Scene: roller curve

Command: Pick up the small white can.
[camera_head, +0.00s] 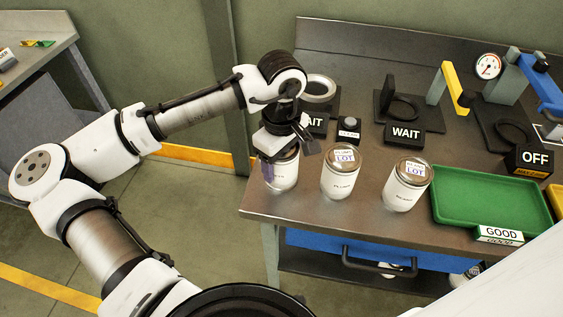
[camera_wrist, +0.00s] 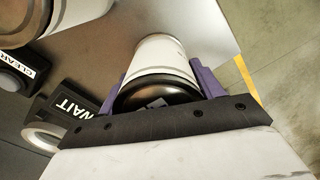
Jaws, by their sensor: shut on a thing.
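A white can (camera_head: 284,174) stands upright at the left end of the row near the table's left edge. My gripper (camera_head: 278,158) is above it, with its purple fingers down on either side of the can and shut on it. In the wrist view the can (camera_wrist: 162,58) sits between the two purple fingers, its dark lid close to the palm. The gripper hides most of its top in the head view. I cannot tell whether its base touches the table.
Two similar white cans with LOT lids, a middle one (camera_head: 341,180) and a right one (camera_head: 407,186), stand to the right. Behind are WAIT blocks (camera_head: 404,133) and black fixtures. A green tray (camera_head: 437,205) is farther right. The table (camera_head: 310,218) is clear in front.

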